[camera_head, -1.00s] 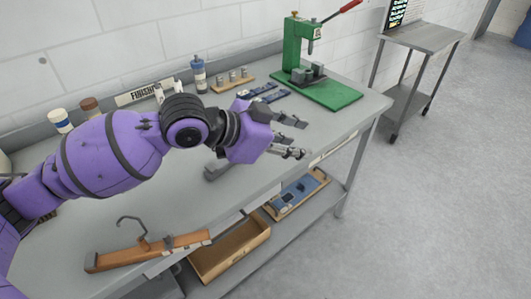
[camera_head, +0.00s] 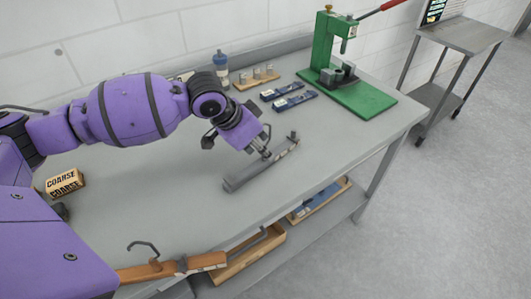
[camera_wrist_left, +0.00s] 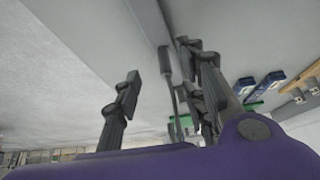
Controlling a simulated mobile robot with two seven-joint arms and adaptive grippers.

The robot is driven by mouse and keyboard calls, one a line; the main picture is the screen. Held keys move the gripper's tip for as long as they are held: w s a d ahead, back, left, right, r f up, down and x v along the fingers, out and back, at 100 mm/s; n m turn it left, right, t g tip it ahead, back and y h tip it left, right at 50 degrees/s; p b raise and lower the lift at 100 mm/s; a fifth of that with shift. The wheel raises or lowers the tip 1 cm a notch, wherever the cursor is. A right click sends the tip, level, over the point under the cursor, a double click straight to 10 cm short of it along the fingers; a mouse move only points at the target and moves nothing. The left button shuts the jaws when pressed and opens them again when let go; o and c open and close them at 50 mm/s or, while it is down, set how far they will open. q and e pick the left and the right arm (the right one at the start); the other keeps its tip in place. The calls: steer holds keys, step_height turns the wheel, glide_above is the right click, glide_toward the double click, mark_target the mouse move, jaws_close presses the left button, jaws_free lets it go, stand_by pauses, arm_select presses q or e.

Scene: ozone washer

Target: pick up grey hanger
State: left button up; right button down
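The grey hanger (camera_head: 242,178) lies on the grey workbench, slanting up to the right. My left gripper (camera_head: 266,153) is over its middle with the fingers pointing down, and hides part of it. In the left wrist view the fingers (camera_wrist_left: 158,85) are apart, with grey hanger parts (camera_wrist_left: 152,22) in and beyond the gap. Whether a finger touches the hanger cannot be told. My right gripper is not in view.
An orange-brown hanger (camera_head: 205,262) lies at the bench's front edge. A green press (camera_head: 350,90), blue items (camera_head: 295,103) and a bottle (camera_head: 221,70) stand behind. A block marked COARSE (camera_head: 65,183) is at the left. Trays (camera_head: 250,258) sit below the bench top.

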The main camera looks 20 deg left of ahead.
mark_target(266, 160)
arm_select(q)
steer(key=shift+x, duration=1.6)
steer(key=shift+r, duration=0.1)
steer(key=shift+c, duration=0.5)
jaws_close()
